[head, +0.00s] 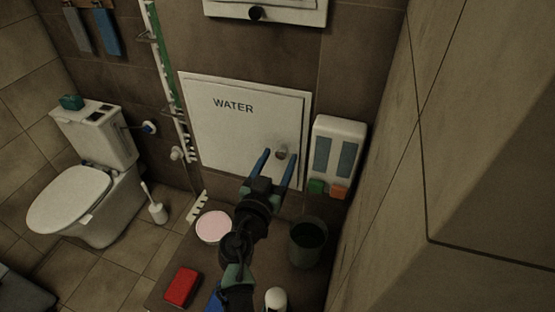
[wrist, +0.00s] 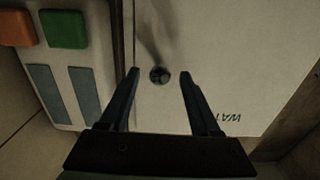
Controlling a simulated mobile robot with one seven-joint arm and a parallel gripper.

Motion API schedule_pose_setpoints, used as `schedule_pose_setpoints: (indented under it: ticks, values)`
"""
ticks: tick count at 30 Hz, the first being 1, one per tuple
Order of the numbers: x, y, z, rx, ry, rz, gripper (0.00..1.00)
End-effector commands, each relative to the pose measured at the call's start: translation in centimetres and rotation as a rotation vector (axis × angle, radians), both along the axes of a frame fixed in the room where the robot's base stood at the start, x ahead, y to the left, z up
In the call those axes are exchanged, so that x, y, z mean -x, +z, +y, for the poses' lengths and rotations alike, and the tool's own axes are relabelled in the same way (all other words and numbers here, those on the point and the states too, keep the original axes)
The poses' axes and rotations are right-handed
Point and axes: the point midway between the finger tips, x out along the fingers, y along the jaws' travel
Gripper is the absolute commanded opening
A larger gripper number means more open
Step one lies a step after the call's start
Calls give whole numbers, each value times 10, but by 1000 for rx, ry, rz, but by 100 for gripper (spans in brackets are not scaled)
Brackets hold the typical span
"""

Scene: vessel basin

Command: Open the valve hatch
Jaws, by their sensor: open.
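The valve hatch (head: 225,130) is a white square panel marked "WATER" on the tiled wall, and it looks shut. Its small round knob (head: 281,152) sits near the right edge. In the wrist view the hatch (wrist: 215,60) fills the right side, and the knob (wrist: 160,75) appears between the fingertips, a little ahead of them. My gripper (head: 278,158) has its two blue fingers spread, one to each side of the knob. The wrist view also shows my gripper (wrist: 158,78) open and empty. I cannot tell whether either finger touches the hatch face.
A white dispenser (head: 338,150) with green and orange parts hangs close right of the hatch. Below are a dark bin (head: 307,243), a pink round dish (head: 213,226), a red box (head: 182,287) and a white-topped bottle (head: 276,299). A toilet (head: 85,190) stands left.

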Motion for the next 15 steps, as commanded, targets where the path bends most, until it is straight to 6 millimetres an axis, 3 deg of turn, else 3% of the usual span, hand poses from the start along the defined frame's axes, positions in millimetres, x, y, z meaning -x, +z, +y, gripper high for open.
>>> schedule_pose_setpoints:
  ticks: [5,15]
  values:
    - [0,0,0,0,0,0,60]
    - [0,0,0,0,0,0,0]
